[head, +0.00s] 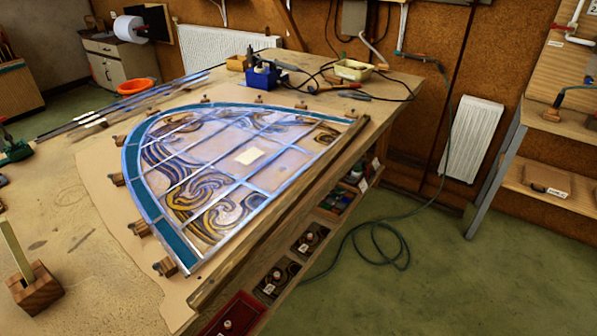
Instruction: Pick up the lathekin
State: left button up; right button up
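A flat, pale yellow strip (14,249), which looks like the lathekin, stands tilted in a wooden block (37,290) at the bench's left front. Its upper part leans to the left and is exposed. Its lower end is hidden in or behind the block. Neither of my grippers is in view.
The leaded panel (205,160) lies mid-bench, with small wooden blocks along its curved edge and a long batten (290,215) on its right. Lead strips, an orange bowl (134,86) and a blue holder (262,77) lie behind. Bare bench surrounds the wooden block.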

aim_at(6, 229)
jog(key=u, duration=1.55)
